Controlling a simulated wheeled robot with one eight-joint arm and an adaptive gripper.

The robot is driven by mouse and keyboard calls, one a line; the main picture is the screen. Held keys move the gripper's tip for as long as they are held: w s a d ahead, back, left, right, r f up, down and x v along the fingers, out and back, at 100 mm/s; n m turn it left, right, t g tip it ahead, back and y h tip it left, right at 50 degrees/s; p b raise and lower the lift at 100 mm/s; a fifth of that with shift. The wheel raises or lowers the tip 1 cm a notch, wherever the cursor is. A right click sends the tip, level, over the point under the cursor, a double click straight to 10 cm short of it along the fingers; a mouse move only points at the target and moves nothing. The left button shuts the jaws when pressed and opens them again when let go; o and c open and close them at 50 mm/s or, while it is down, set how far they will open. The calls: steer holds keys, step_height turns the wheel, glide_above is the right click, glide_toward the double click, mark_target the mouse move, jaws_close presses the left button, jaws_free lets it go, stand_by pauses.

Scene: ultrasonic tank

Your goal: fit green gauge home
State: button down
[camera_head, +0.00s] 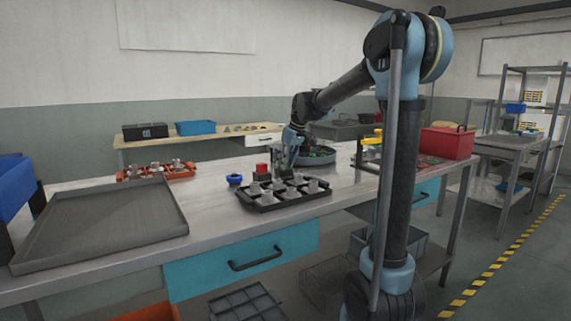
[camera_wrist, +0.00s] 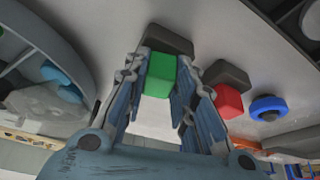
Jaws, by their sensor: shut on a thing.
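The green gauge (camera_wrist: 160,75) is a bright green block between the two fingers of my gripper (camera_wrist: 157,68) in the wrist view. My gripper is shut on it. A dark grey block (camera_wrist: 167,38) lies right beyond the green end; I cannot tell whether the gauge touches it or sits in it. In the head view my gripper (camera_head: 284,165) is low over the bench, just right of a red block (camera_head: 262,168) on a dark base. The red block (camera_wrist: 228,101) also shows in the wrist view, right of my fingers.
A blue ring (camera_head: 234,180) lies left of the red block. A dark tray (camera_head: 287,202) with several grey parts stands in front of my gripper. A round grey tray (camera_head: 331,158) is behind it. A large empty tray (camera_head: 105,228) is at left. A red bin (camera_head: 447,142) stands at right.

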steer(key=c, duration=1.2)
jaws_free()
steer(key=shift+c, duration=0.2)
steer(key=v, duration=1.1)
steer(key=shift+d+r, duration=0.15)
steer(key=shift+r, duration=0.2)
steer(key=shift+s, duration=0.15)
